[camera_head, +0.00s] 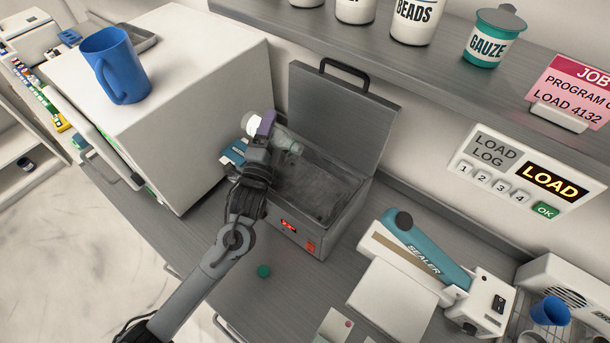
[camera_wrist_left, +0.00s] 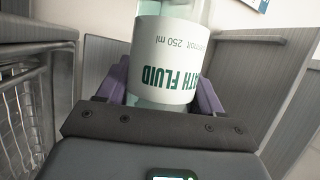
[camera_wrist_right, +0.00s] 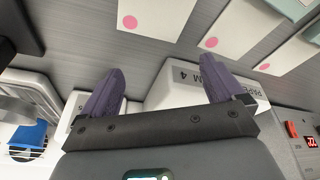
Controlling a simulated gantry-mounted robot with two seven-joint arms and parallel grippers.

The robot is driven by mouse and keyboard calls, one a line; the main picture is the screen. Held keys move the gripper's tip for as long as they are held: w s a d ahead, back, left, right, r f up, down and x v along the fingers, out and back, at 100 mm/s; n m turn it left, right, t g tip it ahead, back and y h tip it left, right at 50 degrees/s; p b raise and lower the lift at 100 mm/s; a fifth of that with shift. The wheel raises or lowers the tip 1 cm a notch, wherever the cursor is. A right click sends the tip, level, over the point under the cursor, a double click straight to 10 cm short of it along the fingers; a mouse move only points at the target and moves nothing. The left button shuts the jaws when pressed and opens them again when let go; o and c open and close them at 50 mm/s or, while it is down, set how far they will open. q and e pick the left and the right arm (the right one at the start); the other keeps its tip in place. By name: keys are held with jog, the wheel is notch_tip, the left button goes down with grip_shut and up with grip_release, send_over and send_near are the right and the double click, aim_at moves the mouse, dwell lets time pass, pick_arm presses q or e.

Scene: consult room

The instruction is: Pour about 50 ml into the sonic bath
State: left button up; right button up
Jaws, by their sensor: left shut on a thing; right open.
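The sonic bath (camera_head: 298,238) is a grey box with a red display on its front. Its lid (camera_head: 337,110) stands open at the back. My left gripper (camera_head: 264,138) is shut on the bath fluid bottle (camera_head: 285,138), which lies strongly tilted with its clear end over the left part of the bath's basin. The bottle's label (camera_wrist_left: 165,58) reads upside down in the left wrist view. Whether liquid is flowing cannot be told. A small green cap (camera_head: 263,271) lies on the counter before the bath. My right gripper (camera_wrist_right: 160,92) is open and empty in the right wrist view.
A white cabinet with a blue mug (camera_head: 116,66) on top stands left of the bath. A teal and white sealer (camera_head: 425,255) stands to the right. A shelf with jars (camera_head: 490,38) runs above. A load panel (camera_head: 522,172) is on the wall.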

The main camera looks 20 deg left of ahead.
pick_arm(q)
jog(key=shift+w+a, duration=0.15)
jog(key=shift+a, duration=0.05)
pick_arm(e)
jog(key=shift+a, duration=0.1)
dwell(0.4)
pick_arm(q)
jog(key=shift+a+r+m, duration=0.15)
jog(key=shift+r+m, duration=0.05)
jog(key=shift+m, duration=0.2)
pick_arm(e)
jog(key=shift+r, duration=0.1)
pick_arm(q)
jog(key=shift+w+a+r+h, duration=0.15)
jog(key=shift+w+a+h, duration=0.05)
jog(key=shift+a+h, duration=0.1)
jog(key=shift+w+a, duration=0.1)
jog(key=shift+a, duration=0.35)
jog(key=shift+m, duration=0.3)
pick_arm(e)
jog(key=shift+r, duration=0.1)
